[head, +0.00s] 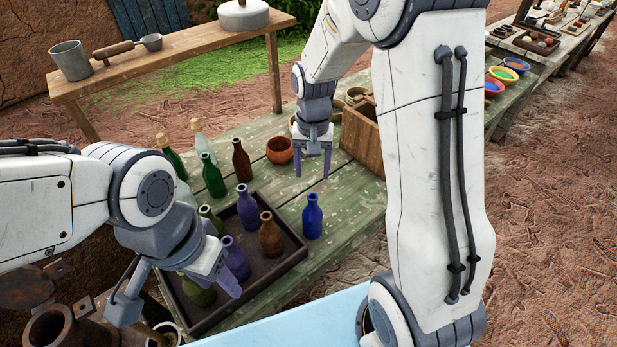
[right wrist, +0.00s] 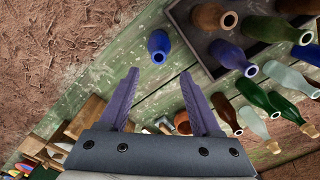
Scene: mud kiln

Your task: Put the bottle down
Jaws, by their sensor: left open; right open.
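A dark blue bottle (head: 312,217) stands upright on the green plank table (head: 345,200), just right of the dark tray (head: 285,262). In the right wrist view the blue bottle (right wrist: 159,47) is seen from above, apart from the fingers. My right gripper (head: 313,168) is open and empty above the table, behind the blue bottle; its purple fingers (right wrist: 165,100) show with nothing between them. My left gripper (head: 218,272) is open over the near left part of the tray, beside a purple bottle (head: 236,258); whether it touches a bottle is hidden.
The tray holds several bottles, including a brown one (head: 270,234). More bottles, such as a green one (head: 213,176), stand behind it. A clay bowl (head: 280,150) and a wooden crate (head: 362,135) stand farther back. Bare planks lie right of the blue bottle.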

